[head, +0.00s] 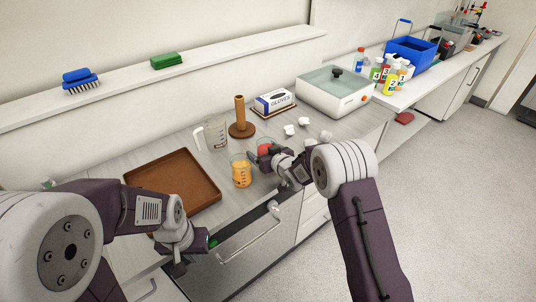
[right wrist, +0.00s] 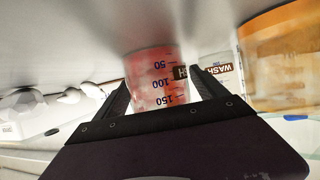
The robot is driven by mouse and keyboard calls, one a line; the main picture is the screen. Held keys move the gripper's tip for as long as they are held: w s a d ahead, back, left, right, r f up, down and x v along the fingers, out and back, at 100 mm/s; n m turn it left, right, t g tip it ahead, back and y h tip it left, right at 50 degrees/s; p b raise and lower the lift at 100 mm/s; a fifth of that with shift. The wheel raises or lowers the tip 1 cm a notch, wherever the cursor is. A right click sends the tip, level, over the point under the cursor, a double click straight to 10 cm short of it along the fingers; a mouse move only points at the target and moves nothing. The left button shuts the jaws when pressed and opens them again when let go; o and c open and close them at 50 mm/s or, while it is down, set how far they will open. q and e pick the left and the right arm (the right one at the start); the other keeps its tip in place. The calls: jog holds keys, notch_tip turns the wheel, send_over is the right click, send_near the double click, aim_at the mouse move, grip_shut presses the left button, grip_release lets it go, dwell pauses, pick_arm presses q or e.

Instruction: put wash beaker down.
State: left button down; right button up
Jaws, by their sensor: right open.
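A clear handled beaker (head: 215,134) stands upright on the bench. In the right wrist view, a WASH label (right wrist: 220,68) shows on a clear vessel behind the red one. A beaker with red contents (head: 264,148) stands on the bench; it also shows in the right wrist view (right wrist: 152,75), with a dark label only partly visible. My right gripper (head: 268,158) is open, its fingers on either side of the red beaker. A beaker of orange liquid (head: 241,173) stands beside it. My left gripper (head: 178,266) is low in front of the bench; its jaws are unclear.
A brown tray (head: 172,187) lies left on the bench. A brown peg stand (head: 239,122), gloves box (head: 273,102), crumpled white pieces (head: 303,121) and lidded white device (head: 334,94) are behind and right. Bottles (head: 391,80) and a blue crate (head: 411,50) stand farther right.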

jog(key=v, duration=1.2)
jog(key=shift+r+b, duration=0.1)
jog(key=shift+b, duration=0.2)
